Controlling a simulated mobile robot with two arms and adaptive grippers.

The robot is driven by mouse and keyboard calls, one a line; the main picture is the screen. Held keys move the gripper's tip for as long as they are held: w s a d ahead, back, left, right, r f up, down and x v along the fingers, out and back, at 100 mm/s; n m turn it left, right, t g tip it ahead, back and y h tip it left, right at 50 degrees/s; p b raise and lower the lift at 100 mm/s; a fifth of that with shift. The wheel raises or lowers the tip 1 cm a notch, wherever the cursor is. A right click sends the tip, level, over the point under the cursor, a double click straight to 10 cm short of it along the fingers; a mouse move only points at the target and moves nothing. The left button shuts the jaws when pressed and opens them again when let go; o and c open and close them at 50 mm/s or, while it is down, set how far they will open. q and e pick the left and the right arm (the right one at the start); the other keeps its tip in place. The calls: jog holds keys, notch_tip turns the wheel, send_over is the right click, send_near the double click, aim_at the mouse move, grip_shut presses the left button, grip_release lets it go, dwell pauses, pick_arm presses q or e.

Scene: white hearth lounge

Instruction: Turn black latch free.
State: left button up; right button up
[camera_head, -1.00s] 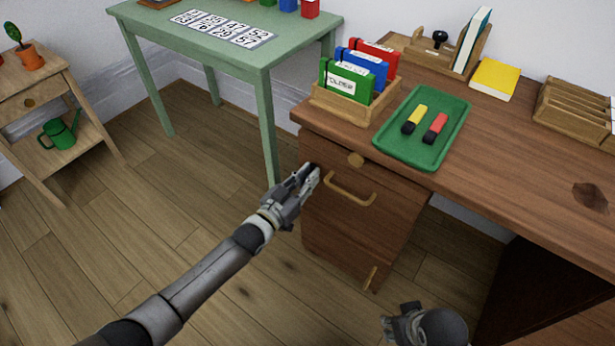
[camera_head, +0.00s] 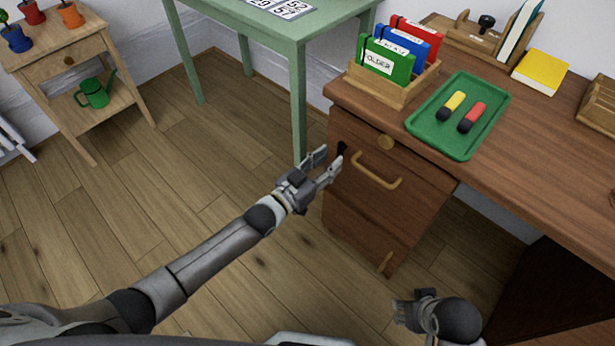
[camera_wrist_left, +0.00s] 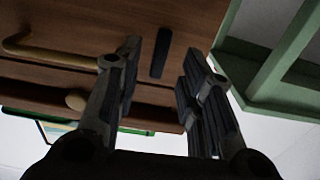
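The black latch (camera_head: 342,149) is a small dark bar at the upper left of the wooden drawer cabinet (camera_head: 350,205). In the left wrist view the latch (camera_wrist_left: 161,52) stands out against the brown front, between the two finger lines and beyond the tips. My left gripper (camera_head: 330,160) is open, just left of the latch, its fingers pointing at it; I see no clear contact. It also shows in the left wrist view (camera_wrist_left: 160,75). My right gripper (camera_head: 404,311) is low at the front, and its fingers are too unclear to judge.
The drawer has a curved handle (camera_head: 377,182) and a round knob (camera_head: 386,142) above it. On the desk are a green tray (camera_head: 440,148) with two markers and a folder box (camera_head: 385,94). A green table (camera_head: 300,100) stands behind my left gripper.

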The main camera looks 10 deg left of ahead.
pick_arm(q)
jog(key=v, duration=0.8)
jog(key=shift+s+a, duration=0.2)
jog(key=shift+s, duration=0.1)
